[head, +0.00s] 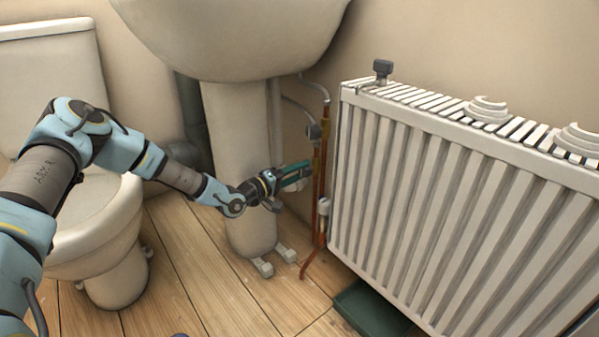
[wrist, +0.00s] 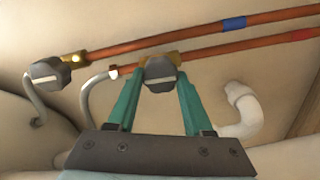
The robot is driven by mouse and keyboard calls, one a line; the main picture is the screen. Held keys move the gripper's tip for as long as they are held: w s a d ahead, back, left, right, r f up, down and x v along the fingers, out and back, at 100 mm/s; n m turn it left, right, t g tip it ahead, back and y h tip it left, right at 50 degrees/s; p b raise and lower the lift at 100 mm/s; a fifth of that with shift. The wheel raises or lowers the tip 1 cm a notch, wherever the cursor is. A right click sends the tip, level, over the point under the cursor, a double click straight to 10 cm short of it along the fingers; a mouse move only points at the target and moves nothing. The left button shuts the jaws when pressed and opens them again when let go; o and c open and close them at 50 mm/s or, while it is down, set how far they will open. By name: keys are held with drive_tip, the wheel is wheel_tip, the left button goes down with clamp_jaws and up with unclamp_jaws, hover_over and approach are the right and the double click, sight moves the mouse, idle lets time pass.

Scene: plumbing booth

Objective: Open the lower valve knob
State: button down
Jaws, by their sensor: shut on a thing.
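In the wrist view, a dark grey knob with a pale bar mark (wrist: 160,72) sits on a brass fitting of a copper pipe. It is between the two teal fingertips of my gripper (wrist: 159,84), which is shut on it. This appears to be the lower valve knob. The pale bar lies roughly across the picture. A second, similar grey knob (wrist: 47,76) is on the other pipe to the left, clear of the fingers. In the head view, my gripper (head: 299,174) reaches the copper pipes beside the pedestal; the held knob is hidden there. The upper knob (head: 314,131) shows above it.
Two copper pipes (head: 318,185) run up between the sink pedestal (head: 235,140) and the white radiator (head: 440,190). A toilet (head: 95,210) stands at left. A green tray (head: 368,309) lies under the radiator. A curved white pipe (wrist: 240,108) is close to the right finger.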

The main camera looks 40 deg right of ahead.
drive_tip(key=shift+c, duration=1.5)
unclamp_jaws()
drive_tip(key=a+p, duration=0.3)
drive_tip(key=a, duration=0.8)
drive_tip(key=shift+w, duration=0.3)
